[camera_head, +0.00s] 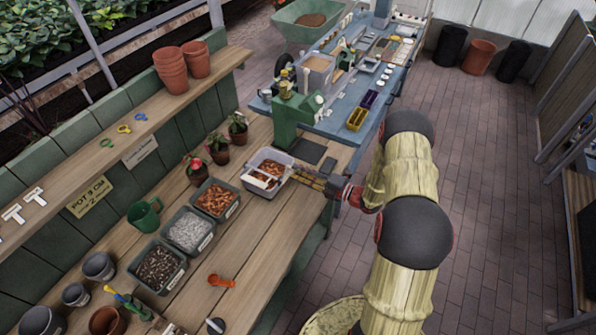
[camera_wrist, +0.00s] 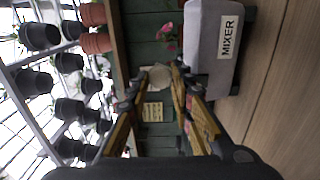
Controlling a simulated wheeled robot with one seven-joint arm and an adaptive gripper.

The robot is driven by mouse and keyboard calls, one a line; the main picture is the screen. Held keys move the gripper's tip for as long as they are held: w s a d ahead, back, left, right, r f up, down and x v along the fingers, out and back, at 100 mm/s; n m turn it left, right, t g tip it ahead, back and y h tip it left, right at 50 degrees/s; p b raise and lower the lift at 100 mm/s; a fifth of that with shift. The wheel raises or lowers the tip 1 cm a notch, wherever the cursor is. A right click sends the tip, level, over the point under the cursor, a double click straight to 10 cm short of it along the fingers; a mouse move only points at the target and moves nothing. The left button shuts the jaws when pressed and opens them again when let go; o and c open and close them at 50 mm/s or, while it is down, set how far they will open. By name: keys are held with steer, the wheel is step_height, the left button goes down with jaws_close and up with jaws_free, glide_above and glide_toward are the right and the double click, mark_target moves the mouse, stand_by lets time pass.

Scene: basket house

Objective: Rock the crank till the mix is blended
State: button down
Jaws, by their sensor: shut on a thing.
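The mixer (camera_head: 256,187) is a pale grey box on the wooden bench, holding brown and white material that looks unevenly mixed. In the wrist view its grey side with the MIXER label (camera_wrist: 205,40) is at the upper right. My gripper (camera_head: 296,171) reaches in from the right at the mixer's right side. In the wrist view my gripper (camera_wrist: 160,78) has its fingers closed around a pale round knob (camera_wrist: 160,76), which appears to be the crank's handle. The rest of the crank is hidden behind the fingers.
Trays of bark (camera_head: 215,200), white grit (camera_head: 188,232) and dark mix (camera_head: 159,268) line the bench left of the mixer. Potted plants (camera_head: 218,150) stand behind it. A green machine (camera_head: 293,118) stands close beyond. The bench front is mostly clear, with an orange scoop (camera_head: 221,281).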

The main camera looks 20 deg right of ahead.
steer(key=shift+w+d+f+m+p, duration=0.2)
steer(key=shift+d+f+m, duration=0.1)
steer(key=shift+m, duration=0.55)
steer(key=shift+w+d+f+m+p, duration=0.2)
steer(key=shift+d+f+m+p, duration=0.1)
steer(key=shift+m, duration=0.6)
steer(key=shift+w+d+f+m+p, duration=0.2)
steer(key=shift+d+f+m, duration=0.1)
steer(key=shift+m, duration=0.55)
steer(key=c, duration=1.6)
jaws_free()
steer(key=shift+a, duration=0.1)
steer(key=shift+o, duration=0.2)
steer(key=v, duration=1.2)
steer(key=shift+f, duration=0.15)
